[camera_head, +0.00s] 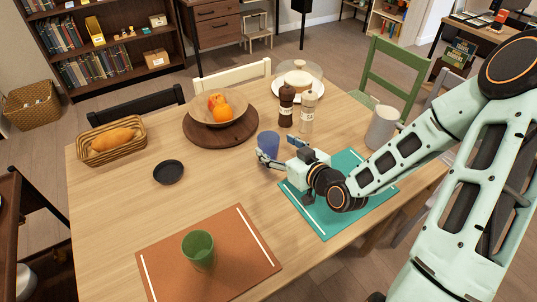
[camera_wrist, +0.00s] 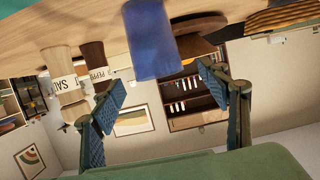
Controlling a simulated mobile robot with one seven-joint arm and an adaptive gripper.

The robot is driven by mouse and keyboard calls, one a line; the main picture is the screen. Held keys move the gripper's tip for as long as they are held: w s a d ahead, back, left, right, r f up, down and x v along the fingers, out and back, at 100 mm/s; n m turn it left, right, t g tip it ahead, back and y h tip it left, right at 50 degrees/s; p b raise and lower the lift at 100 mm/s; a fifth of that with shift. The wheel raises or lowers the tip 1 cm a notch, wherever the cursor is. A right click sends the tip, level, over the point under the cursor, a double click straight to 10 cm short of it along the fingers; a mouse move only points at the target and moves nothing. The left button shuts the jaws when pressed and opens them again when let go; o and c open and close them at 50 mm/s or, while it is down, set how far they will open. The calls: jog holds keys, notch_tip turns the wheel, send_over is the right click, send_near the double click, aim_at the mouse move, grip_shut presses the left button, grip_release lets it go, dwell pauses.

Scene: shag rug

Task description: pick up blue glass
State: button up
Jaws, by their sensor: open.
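The blue glass (camera_head: 268,141) stands upright on the wooden table, near the table's middle. My gripper (camera_head: 279,152) is beside it, low over the table, with its fingers pointing at the glass and its near finger partly overlapping it in the head view. In the wrist view, which is upside down, the blue glass (camera_wrist: 154,38) lies ahead in the gap between the spread fingertips of my gripper (camera_wrist: 162,83). The fingers are open and hold nothing. I cannot tell whether the tips reach past the glass's near side.
The pepper mill (camera_head: 286,107) and salt mill (camera_head: 307,111) stand behind the glass. A wooden board (camera_head: 191,131) bears a fruit bowl (camera_head: 203,112). A green glass (camera_head: 199,250) stands on the orange placemat (camera_head: 160,258). A small black dish (camera_head: 168,172) lies left, with bare table between.

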aim_at(263, 137)
jog(key=shift+x, duration=2.75)
jog(key=shift+f, duration=0.15)
jog(key=shift+c, duration=0.2)
jog(key=c, duration=1.4)
